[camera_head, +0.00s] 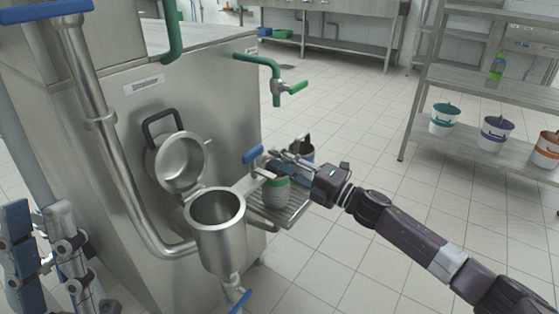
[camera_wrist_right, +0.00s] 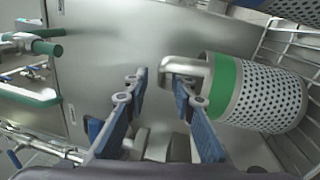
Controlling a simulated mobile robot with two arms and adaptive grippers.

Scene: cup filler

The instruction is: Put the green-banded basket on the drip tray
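The green-banded basket (camera_head: 277,191), a perforated metal cup with a green band near its rim, stands upright over the wire drip tray (camera_head: 293,211) beside the machine. In the right wrist view the basket (camera_wrist_right: 262,93) appears sideways, with the tray's wires (camera_wrist_right: 290,150) by its base; contact looks likely. My left gripper (camera_head: 43,250) is open and empty at lower left.
An open metal pot (camera_head: 216,215) juts from the machine in front of the tray. Several banded buckets stand on the right shelf (camera_head: 470,137). The floor between is clear.

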